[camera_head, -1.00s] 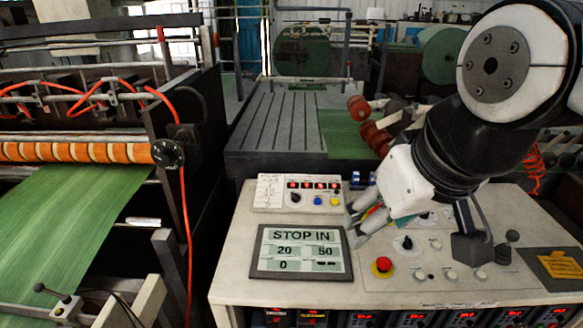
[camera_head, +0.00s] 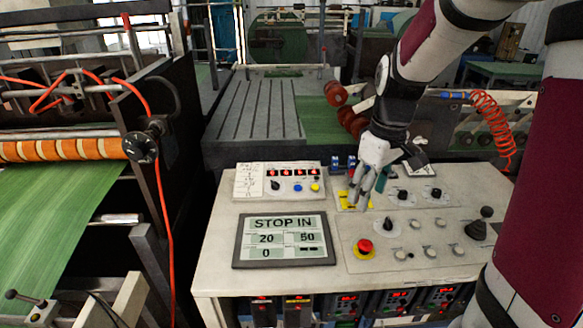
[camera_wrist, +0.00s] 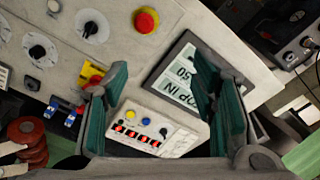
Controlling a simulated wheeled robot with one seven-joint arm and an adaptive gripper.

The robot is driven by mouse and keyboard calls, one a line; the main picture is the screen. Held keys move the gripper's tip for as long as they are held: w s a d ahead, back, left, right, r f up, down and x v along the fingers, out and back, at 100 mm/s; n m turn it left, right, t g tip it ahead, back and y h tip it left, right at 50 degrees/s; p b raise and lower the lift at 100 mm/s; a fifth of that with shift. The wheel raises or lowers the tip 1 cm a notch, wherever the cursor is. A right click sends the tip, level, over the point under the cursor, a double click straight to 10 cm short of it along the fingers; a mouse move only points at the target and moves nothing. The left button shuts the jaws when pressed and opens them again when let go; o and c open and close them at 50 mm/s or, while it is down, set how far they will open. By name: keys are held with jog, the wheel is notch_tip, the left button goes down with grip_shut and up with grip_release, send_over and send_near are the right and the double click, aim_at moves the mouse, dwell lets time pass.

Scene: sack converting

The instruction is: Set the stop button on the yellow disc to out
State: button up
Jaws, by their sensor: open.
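The stop button (camera_head: 364,245) is a red mushroom head on a yellow disc, on the sloped desk panel right of the display. It also shows in the wrist view (camera_wrist: 146,20), at the top middle. The display (camera_head: 284,241) reads "STOP IN", with 20, 50 and 0 below. My gripper (camera_head: 361,192) points down above the back of the desk, behind the stop button and apart from it. In the wrist view my gripper (camera_wrist: 165,95) has its two dark green-padded fingers wide apart, with nothing held between them.
A yellow plate (camera_head: 353,202) sits by my fingertips, partly hidden; the wrist view shows a red part on it. A box with red digits (camera_head: 278,181) stands behind the display. Black knobs (camera_head: 387,224) and a black lever (camera_head: 478,228) are right of the stop button.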

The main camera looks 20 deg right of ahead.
send_near(366, 243)
jog(key=shift+n+g, duration=0.4)
jog(key=f, duration=0.5)
jog(key=f+p, duration=0.1)
jog(key=f, duration=0.2)
jog(key=shift+w+a+f, duration=0.1)
jog(key=shift+w+a, duration=0.05)
jog(key=shift+w, duration=0.2)
